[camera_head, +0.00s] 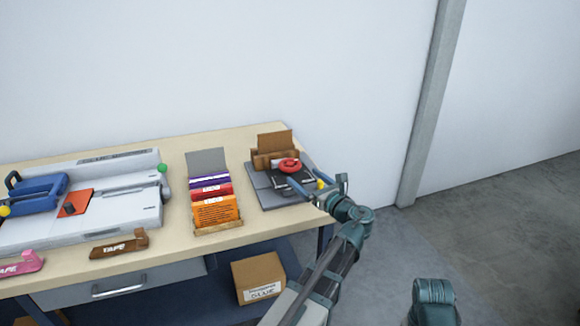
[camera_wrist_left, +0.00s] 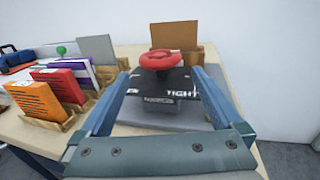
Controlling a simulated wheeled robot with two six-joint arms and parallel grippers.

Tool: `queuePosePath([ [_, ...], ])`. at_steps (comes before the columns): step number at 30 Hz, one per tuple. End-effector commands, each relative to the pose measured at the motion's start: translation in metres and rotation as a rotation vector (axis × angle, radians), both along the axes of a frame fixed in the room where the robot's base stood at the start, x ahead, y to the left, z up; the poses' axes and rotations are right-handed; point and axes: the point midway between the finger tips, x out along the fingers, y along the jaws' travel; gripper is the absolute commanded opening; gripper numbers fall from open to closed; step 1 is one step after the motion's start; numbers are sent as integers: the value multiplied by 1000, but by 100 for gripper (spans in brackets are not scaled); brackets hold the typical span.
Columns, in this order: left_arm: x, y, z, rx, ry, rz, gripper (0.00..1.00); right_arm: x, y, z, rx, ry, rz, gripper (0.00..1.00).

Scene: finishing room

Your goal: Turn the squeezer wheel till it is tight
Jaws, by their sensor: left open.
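The red squeezer wheel (camera_head: 290,165) sits on top of the squeezer at the right end of the bench. In the left wrist view the wheel (camera_wrist_left: 162,60) stands above a black plate (camera_wrist_left: 172,84) marked "TIGHT". My left gripper (camera_head: 304,180) is open and reaches in from the front right of the squeezer. In the left wrist view its two blue fingers (camera_wrist_left: 163,76) lie left and right of the wheel, with their tips near it. I see no contact between fingers and wheel. My right gripper is out of view.
A rack of coloured booklets (camera_head: 215,208) stands left of the squeezer. A brown wooden holder (camera_head: 273,148) stands behind the wheel. Further left are a white machine (camera_head: 120,215) and tape dispensers (camera_head: 120,244). A glue box (camera_head: 258,277) sits on the lower shelf.

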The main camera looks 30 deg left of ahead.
Motion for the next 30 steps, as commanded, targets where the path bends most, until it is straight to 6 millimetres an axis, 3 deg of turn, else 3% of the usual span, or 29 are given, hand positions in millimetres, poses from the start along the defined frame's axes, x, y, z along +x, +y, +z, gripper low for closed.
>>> queuePosePath([
  [6,22,42,0,-1,0,4,100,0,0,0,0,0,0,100],
  [13,37,71,0,-1,0,2,100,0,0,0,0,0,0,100],
  [28,42,83,0,-2,-1,0,100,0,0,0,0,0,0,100],
  [30,42,83,0,-2,-1,0,91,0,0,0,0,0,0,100],
])
